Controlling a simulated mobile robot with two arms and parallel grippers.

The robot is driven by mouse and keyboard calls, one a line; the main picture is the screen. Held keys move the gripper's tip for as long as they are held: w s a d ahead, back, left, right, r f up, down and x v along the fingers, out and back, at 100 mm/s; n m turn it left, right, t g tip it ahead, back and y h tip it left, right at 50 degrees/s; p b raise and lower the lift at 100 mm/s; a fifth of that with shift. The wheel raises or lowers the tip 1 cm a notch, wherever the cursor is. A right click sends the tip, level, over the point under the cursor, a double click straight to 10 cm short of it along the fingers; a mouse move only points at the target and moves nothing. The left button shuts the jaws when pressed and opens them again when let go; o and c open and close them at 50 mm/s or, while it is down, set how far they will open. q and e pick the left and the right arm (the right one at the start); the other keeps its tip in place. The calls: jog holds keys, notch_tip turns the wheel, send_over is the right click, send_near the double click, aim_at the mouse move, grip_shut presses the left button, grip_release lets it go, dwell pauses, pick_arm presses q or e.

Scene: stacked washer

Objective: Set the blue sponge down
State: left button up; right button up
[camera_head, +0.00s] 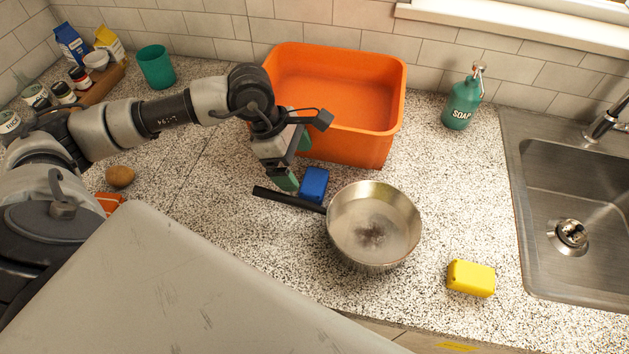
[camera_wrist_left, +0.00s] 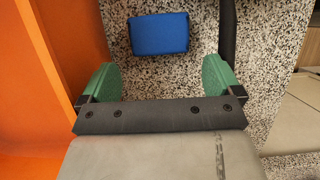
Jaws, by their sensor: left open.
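The blue sponge (camera_head: 314,184) lies on the speckled counter, between the orange bin and the pan's black handle. In the left wrist view the blue sponge (camera_wrist_left: 159,34) lies beyond the fingertips, with nothing gripping it. My left gripper (camera_head: 292,165) is just left of the sponge, near the bin's front corner. In the left wrist view its green fingers (camera_wrist_left: 161,80) are spread wide, open and empty. My right gripper is in neither view.
The orange bin (camera_head: 386,150) stands close behind the gripper. A metal pan (camera_head: 375,262) with a dirty patch inside sits in front. A yellow sponge (camera_head: 471,278), soap bottle (camera_head: 462,104) and sink (camera_head: 590,180) are at right. A green cup (camera_head: 157,67) stands back left.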

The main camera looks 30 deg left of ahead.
aim_at(308, 179)
pick_arm(q)
jog(key=shift+d+f, duration=0.2)
jog(key=shift+f, duration=0.4)
jog(key=p+x, duration=0.1)
jog(key=x, duration=0.1)
jog(key=p+x, duration=0.1)
jog(key=x, duration=0.1)
jog(key=shift+w+d+f, duration=0.15)
jog(key=shift+d, duration=0.2)
jog(key=shift+f, duration=0.2)
jog(key=shift+c, duration=0.4)
jog(key=c, duration=0.7)
jog(key=shift+o, duration=0.2)
